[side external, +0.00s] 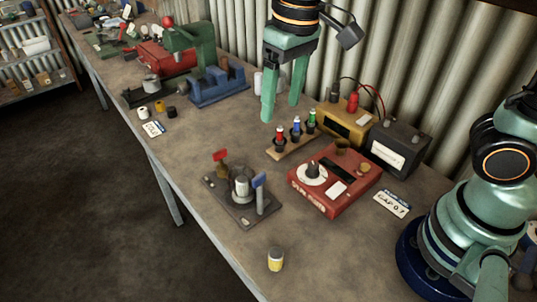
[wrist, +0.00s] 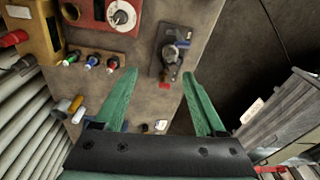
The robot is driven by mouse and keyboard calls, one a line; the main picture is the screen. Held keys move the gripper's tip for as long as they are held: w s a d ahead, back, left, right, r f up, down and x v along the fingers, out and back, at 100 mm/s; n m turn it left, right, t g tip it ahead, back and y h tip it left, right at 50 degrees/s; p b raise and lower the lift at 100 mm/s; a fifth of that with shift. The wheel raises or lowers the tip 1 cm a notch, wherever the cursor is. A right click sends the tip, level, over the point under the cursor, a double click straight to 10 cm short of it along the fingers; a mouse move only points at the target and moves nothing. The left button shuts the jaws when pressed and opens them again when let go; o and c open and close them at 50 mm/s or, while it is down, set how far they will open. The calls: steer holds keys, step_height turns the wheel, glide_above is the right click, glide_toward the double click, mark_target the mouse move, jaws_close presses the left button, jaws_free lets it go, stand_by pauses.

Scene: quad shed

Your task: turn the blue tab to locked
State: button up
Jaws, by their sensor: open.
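The blue tab (side external: 259,181) stands upright on a post at the right of a dark fixture plate (side external: 238,218). A red tab (side external: 220,156) stands on a second post at the back left, and a grey metal cylinder (side external: 241,187) sits between them. In the wrist view the blue tab (wrist: 183,43) and red tab (wrist: 165,85) show at the plate (wrist: 168,28). I cannot read the tab's lock marking. My gripper (side external: 282,110) is open and empty, above the bench behind the fixture, apart from both tabs. Its fingers (wrist: 161,74) show in the wrist view.
A red box with a dial (side external: 335,185) stands right of the fixture. A rack of coloured drivers (side external: 291,142) lies behind. A blue vise (side external: 217,86) is at the back left. Bare bench lies left of the fixture.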

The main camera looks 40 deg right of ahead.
steer(key=g, duration=0.1)
glide_above(259, 175)
steer(key=f, duration=0.2)
steer(key=shift+h, duration=0.3)
step_height(259, 175, down, 12)
steer(key=shift+r, duration=0.1)
jaws_close()
